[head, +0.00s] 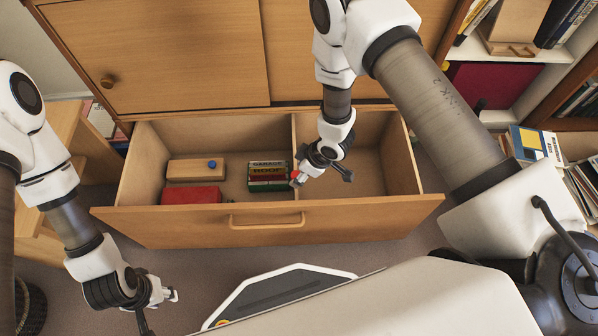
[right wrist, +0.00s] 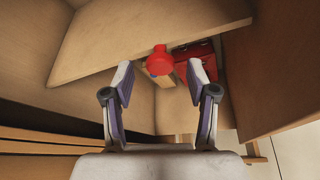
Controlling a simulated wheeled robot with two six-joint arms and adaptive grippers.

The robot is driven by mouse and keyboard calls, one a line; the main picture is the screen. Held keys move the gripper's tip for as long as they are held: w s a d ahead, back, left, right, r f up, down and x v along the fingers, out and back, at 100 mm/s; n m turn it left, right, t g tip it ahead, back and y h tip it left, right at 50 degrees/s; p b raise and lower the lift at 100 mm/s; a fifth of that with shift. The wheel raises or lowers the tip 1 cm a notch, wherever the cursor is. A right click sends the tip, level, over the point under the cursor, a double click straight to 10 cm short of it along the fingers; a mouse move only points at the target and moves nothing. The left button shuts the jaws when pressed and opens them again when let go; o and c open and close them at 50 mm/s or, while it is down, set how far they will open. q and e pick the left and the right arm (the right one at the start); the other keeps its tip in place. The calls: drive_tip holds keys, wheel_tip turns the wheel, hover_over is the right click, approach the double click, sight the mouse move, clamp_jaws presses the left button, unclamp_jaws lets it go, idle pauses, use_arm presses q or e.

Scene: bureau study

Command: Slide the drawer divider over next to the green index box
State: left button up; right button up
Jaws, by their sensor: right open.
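The drawer divider (head: 295,144) is a thin wooden panel running front to back in the open drawer, and it spans the right wrist view (right wrist: 150,48). A red knob (right wrist: 160,62) shows by it. My left gripper (head: 160,307) looks open and empty, outside the drawer at lower left.
The left compartment also holds a wooden box (head: 195,171) with a blue knob and a red box (head: 191,195). The right compartment (head: 365,182) looks empty. The drawer front (head: 340,222) has a wooden handle (head: 267,225). Shelves with books stand at right.

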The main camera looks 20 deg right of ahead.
drive_tip(key=v, duration=1.1)
drive_tip(key=shift+f, duration=0.1)
